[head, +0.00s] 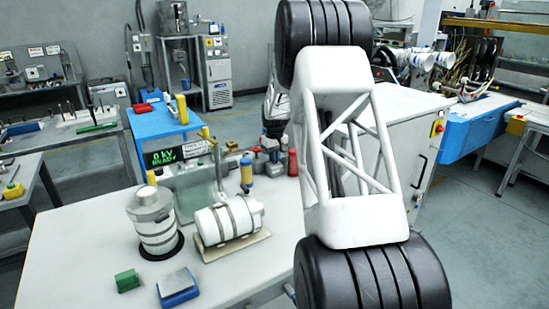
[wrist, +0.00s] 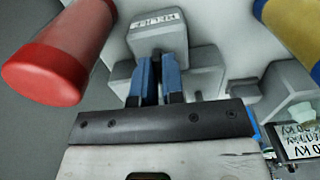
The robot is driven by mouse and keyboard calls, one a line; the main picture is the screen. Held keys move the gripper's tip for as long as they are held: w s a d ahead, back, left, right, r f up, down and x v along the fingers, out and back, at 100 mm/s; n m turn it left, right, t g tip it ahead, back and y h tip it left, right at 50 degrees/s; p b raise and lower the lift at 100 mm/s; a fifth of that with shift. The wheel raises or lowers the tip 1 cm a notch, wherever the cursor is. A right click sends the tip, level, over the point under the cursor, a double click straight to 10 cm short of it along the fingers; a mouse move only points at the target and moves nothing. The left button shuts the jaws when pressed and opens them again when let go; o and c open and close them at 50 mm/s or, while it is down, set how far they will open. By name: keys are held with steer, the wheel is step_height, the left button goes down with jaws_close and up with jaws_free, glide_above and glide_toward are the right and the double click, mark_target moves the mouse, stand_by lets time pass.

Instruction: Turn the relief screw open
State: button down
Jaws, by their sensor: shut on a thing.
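In the wrist view my gripper (wrist: 159,62) has its two blue fingers close together, shut on a grey part that I take for the relief screw (wrist: 157,38). This part is a grey block with a small white lettered label on its face. The fingertips meet its lower edge, and the stretch between the fingers is dark and mostly hidden. Larger grey blocks of the fixture (wrist: 205,58) lie behind and beside it. In the head view the fixture (head: 268,144) stands at the table's back, partly covered; I cannot make out the screw there.
A red cylinder (wrist: 62,50) is close left of the fingers, a yellow one (wrist: 292,32) at upper right. On the table (head: 75,240) stand an upright banded canister (head: 155,225), a lying one (head: 228,220), a green block (head: 127,281) and a blue block (head: 177,288).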

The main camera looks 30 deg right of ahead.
steer(key=n, duration=1.3)
steer(key=shift+n, duration=0.4)
steer(key=c, duration=1.2)
jaws_free()
steer(key=shift+r, duration=0.15)
steer(key=shift+r, duration=3.8)
